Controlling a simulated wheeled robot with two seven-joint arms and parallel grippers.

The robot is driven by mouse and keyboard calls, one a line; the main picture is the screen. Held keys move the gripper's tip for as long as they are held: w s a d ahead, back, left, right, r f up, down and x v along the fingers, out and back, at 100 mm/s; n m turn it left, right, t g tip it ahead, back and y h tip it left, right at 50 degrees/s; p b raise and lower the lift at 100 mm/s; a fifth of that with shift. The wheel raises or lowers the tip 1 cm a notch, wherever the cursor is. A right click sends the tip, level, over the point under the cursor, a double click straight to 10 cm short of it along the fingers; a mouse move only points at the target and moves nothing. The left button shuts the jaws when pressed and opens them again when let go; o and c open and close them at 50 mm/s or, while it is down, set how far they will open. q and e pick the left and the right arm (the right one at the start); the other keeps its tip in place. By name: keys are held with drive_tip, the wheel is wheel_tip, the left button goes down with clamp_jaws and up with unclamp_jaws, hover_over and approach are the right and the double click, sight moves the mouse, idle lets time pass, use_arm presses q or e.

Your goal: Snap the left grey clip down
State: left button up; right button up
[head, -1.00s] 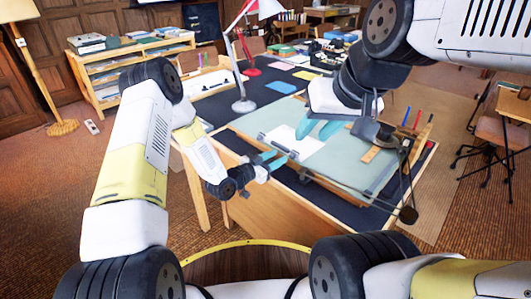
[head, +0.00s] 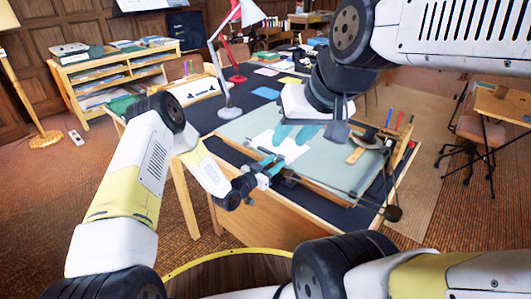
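The pale green drafting board (head: 335,165) lies on the desk with a white sheet (head: 291,152) near its front left part. My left gripper (head: 267,162) is at the board's front edge, just below the sheet; its teal fingers look apart, with nothing clearly held. Small dark grey parts show around these fingertips, but I cannot tell the left grey clip from them or whether it is up or down. My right gripper (head: 294,134) hangs over the sheet's back right part, its teal fingers apart and empty.
A red and white lamp (head: 229,75) stands behind the board. An orange-brown piece (head: 356,155), a dark tool and upright coloured pens (head: 399,121) are at the board's right. A dark weight (head: 393,213) hangs by the desk's front right.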

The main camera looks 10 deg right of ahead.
use_arm(q)
drive_tip(key=shift+c, duration=0.5)
clamp_jaws()
